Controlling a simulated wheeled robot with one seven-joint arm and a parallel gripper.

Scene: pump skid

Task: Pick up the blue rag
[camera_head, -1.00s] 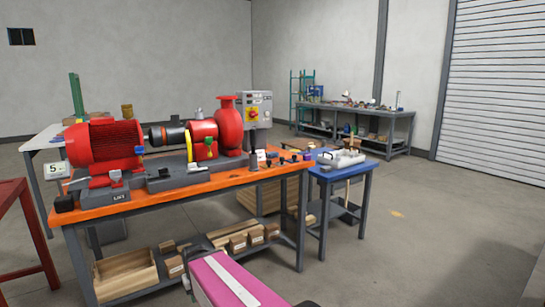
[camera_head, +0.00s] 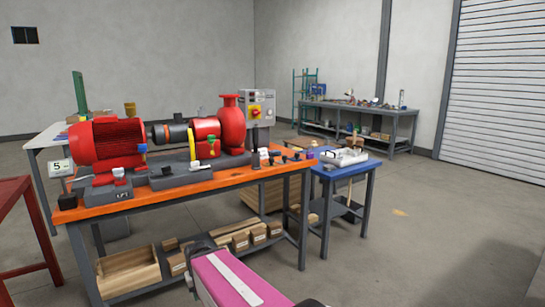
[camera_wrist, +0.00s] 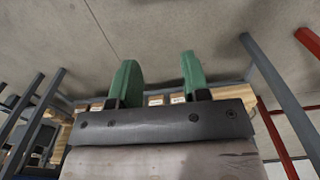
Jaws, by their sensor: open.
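I cannot pick out a blue rag for certain in either view. A small blue piece (camera_head: 142,148) shows beside the red motor (camera_head: 105,142) on the orange bench (camera_head: 225,180), but it is too small to identify. My gripper (camera_wrist: 160,85) shows in the wrist view with two green fingers wide apart and nothing between them. The fingers are over bare floor, near bench legs and wooden boxes. In the head view my pink arm is low in the centre, and the fingers are not visible there.
A blue side table (camera_head: 345,173) with a pale grey part on it stands right of the orange bench. Wooden boxes (camera_head: 130,272) sit on the bench's lower shelf. A red frame (camera_head: 30,235) stands at the left. Open floor (camera_head: 440,235) lies at the right.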

